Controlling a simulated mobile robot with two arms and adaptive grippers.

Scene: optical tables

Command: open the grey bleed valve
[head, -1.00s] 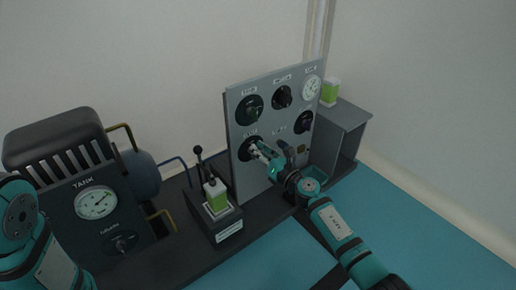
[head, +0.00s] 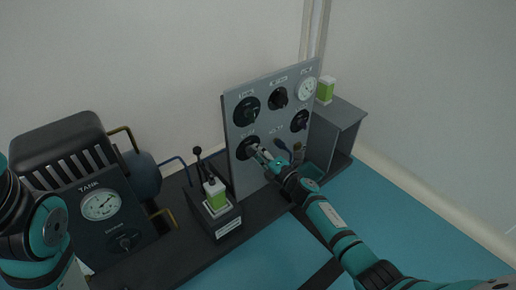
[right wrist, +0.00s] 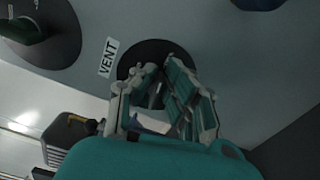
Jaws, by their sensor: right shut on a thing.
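The upright grey panel (head: 235,112) carries several dark round valves and a white gauge. My right gripper (head: 262,154) is at its lower left valve, on a black disc (head: 243,147). In the right wrist view this disc (right wrist: 150,50) stands beside a VENT label (right wrist: 108,58). There my right gripper (right wrist: 157,78) has a finger on each side of the valve's handle and is shut on it. The fingers mostly hide the handle, so its exact angle is unclear. No bleed label is readable. My left arm shows at the left edge; its gripper is out of view.
A dark tank unit with a gauge (head: 100,205) and a black knob (head: 124,240) stands at left. A grey shelf (head: 345,112) is at right. The blue surface in front is mostly clear.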

